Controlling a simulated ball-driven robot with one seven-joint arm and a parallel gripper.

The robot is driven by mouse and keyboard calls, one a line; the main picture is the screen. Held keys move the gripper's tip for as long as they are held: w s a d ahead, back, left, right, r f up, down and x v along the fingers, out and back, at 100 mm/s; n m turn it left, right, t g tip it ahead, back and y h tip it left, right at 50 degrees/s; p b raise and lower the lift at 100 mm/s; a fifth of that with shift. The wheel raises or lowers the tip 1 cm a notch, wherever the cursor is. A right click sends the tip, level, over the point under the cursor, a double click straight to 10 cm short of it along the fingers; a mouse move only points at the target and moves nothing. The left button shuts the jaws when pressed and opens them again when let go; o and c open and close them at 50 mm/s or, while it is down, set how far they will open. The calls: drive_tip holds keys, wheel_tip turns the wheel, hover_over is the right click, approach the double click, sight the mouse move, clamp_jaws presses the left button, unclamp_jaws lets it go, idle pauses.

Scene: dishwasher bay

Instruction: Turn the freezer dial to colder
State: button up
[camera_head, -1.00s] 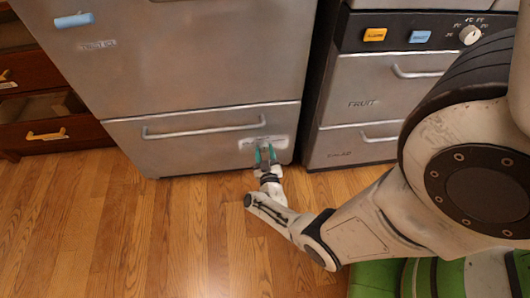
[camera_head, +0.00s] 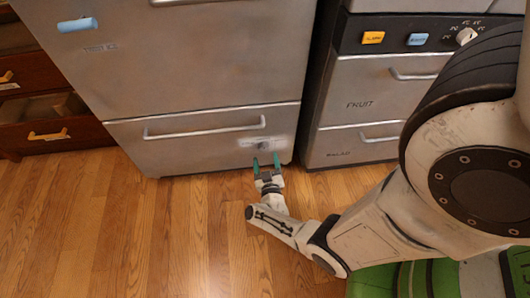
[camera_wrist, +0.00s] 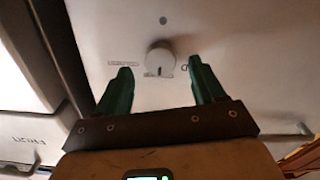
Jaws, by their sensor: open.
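The dial is a small round knob (camera_head: 262,144) low on the right of a steel drawer front (camera_head: 200,153), on a pale label strip. In the wrist view the round white knob (camera_wrist: 160,60) has a dark mark at its lower edge and faint print on both sides. My gripper (camera_head: 267,160) is open and empty, just below and in front of the knob. In the wrist view its green fingers (camera_wrist: 158,75) stand apart to the left and right, with the knob beyond their tips, between them and not touched.
A long bar handle (camera_head: 205,128) runs left of the knob. The unit to the right has an orange button (camera_head: 373,38), a blue button (camera_head: 419,39) and another dial (camera_head: 466,36). Wooden drawers (camera_head: 40,125) stand at the left. The wood floor (camera_head: 130,220) is clear.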

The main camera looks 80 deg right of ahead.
drive_tip(key=p+v, duration=0.1)
drive_tip(key=v, duration=0.5)
drive_tip(key=shift+a, duration=0.35)
drive_tip(key=w+a+r+n+t+y, duration=0.2)
drive_tip(key=w+a+n+t+y, duration=0.15)
drive_tip(key=w+a+y, duration=0.35)
drive_tip(key=w+a+r+n+t+y, duration=0.2)
drive_tip(key=w+a+n+t+y, duration=0.15)
drive_tip(key=w+a+y, duration=0.45)
drive_tip(key=w+a+r+n+g+y, duration=0.1)
drive_tip(key=a+r+n+g+y, duration=0.1)
drive_tip(key=a+n+g+y, duration=0.15)
drive_tip(key=s+r+g+h, duration=0.2)
drive_tip(key=s+r+g, duration=0.85)
drive_tip(key=s, duration=0.75)
wheel_tip(320, 180, up, 33)
drive_tip(key=t+p, duration=0.1)
drive_tip(key=p, duration=3)
